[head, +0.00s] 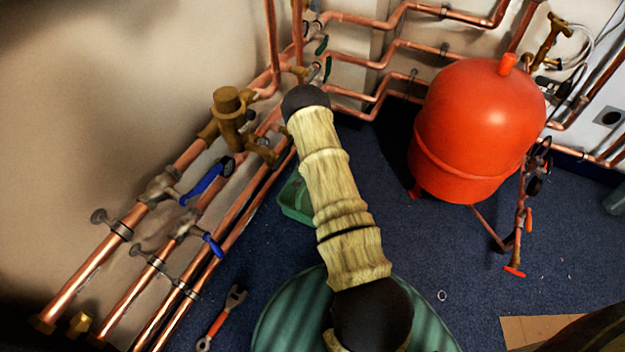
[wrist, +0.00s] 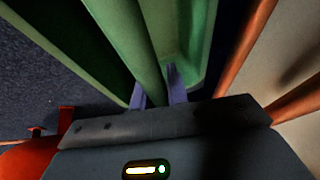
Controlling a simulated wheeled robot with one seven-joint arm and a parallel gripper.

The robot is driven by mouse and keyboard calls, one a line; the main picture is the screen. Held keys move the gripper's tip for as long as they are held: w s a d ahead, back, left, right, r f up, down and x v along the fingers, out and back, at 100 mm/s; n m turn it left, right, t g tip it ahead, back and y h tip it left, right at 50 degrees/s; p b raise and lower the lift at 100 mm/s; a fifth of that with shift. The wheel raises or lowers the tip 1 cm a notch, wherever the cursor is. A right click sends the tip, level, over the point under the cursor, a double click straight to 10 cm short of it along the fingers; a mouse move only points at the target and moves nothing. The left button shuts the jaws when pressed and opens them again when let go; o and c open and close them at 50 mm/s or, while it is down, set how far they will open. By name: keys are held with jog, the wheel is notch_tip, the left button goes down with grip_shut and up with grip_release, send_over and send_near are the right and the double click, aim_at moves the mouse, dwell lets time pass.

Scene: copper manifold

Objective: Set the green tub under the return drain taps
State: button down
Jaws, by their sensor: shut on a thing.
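The green tub (head: 294,203) is partly hidden behind my arm in the head view, over the blue carpet beside the copper pipes at the left wall. In the wrist view its green wall (wrist: 135,40) runs between my two fingers, and its inside shows beyond. My gripper (wrist: 158,92) is shut on that wall; in the head view the arm hides it. I cannot tell whether the tub touches the floor. Two blue-handled valves (head: 205,181) (head: 213,244) sit on the left pipes. Small green-handled valves (head: 327,68) are near the corner. Which are the return drain taps is unclear.
A red tank (head: 475,130) stands right of the arm, with a red-handled tap (head: 514,271) below right. A red-handled wrench (head: 222,318) lies on the floor at lower left. Cardboard (head: 540,329) lies lower right. Blue carpet (head: 430,250) is open between arm and tank.

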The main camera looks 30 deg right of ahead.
jog(key=f+b, duration=0.2)
jog(key=f, duration=0.1)
jog(key=shift+w+a+f, duration=0.1)
jog(key=shift+w+f, duration=0.1)
jog(key=shift+f, duration=0.1)
jog(key=c, duration=1.4)
grip_release()
jog(key=shift+o, duration=0.2)
jog(key=p+v, duration=0.6)
jog(key=v, duration=0.6)
